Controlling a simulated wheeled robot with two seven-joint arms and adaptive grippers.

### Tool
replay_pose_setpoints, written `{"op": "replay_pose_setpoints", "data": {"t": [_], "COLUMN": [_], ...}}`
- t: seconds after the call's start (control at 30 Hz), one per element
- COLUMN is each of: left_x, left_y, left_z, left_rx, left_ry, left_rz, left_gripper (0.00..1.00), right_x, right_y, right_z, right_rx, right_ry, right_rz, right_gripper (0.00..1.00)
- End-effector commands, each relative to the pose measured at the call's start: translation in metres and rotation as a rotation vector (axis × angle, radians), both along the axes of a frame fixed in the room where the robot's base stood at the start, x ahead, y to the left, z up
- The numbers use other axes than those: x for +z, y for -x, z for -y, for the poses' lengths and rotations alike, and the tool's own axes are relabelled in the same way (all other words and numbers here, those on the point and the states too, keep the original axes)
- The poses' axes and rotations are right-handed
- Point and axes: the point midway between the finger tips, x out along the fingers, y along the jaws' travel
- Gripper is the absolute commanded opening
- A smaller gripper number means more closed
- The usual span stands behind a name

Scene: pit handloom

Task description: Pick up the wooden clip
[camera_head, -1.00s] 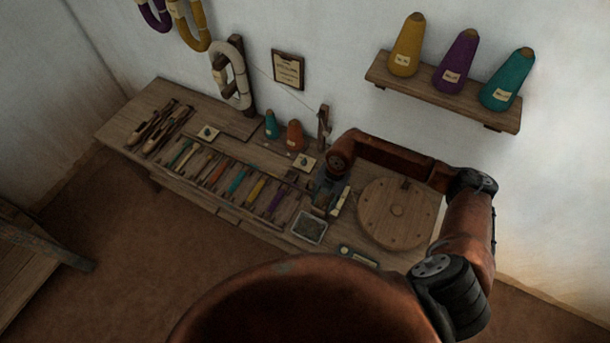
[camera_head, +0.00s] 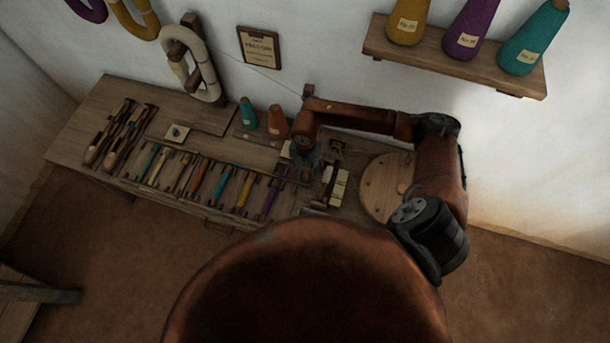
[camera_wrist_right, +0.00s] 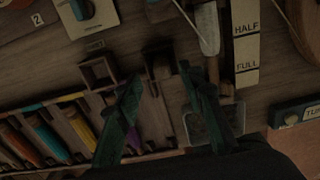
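My right gripper (camera_head: 306,157) is over the right part of the wooden bench, beside the rack of coloured bobbins. In the right wrist view its two green fingers (camera_wrist_right: 160,78) are spread apart with nothing held between them. A small dark wooden piece (camera_wrist_right: 158,66) lies on the bench just beyond and between the fingertips; it may be the wooden clip, but the dim view does not settle this. A small square wooden holder (camera_wrist_right: 97,71) lies to its left. My left gripper is not in view.
The bobbin rack (camera_wrist_right: 45,165) lies left of the fingers. A HALF/FULL card (camera_wrist_right: 246,40), a shallow glass-like tray (camera_wrist_right: 207,124) and a round wooden disc (camera_head: 385,186) are to the right. Cones (camera_head: 277,122) stand behind, near the wall.

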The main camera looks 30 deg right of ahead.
Motion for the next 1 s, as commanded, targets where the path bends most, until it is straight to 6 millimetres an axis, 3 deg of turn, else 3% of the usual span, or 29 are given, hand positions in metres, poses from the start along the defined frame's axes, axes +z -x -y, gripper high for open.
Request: {"op": "replay_pose_setpoints", "data": {"t": [0.2,0.43,0.8,1.0], "left_x": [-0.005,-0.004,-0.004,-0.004], "left_y": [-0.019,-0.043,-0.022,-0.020], "left_z": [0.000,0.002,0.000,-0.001], "left_rx": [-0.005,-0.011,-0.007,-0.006], "left_ry": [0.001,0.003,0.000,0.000], "left_rz": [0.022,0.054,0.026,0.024], "left_gripper": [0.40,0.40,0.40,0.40], "right_x": [-0.034,-0.037,-0.037,-0.037], "right_y": [0.001,0.000,0.000,0.000], "right_z": [0.001,0.000,0.000,0.000], "right_rx": [0.001,0.003,0.003,0.003], "right_ry": [0.000,-0.002,-0.001,-0.001], "right_rz": [-0.004,-0.001,-0.002,-0.002], "right_gripper": [0.36,0.36,0.13,0.02]}}
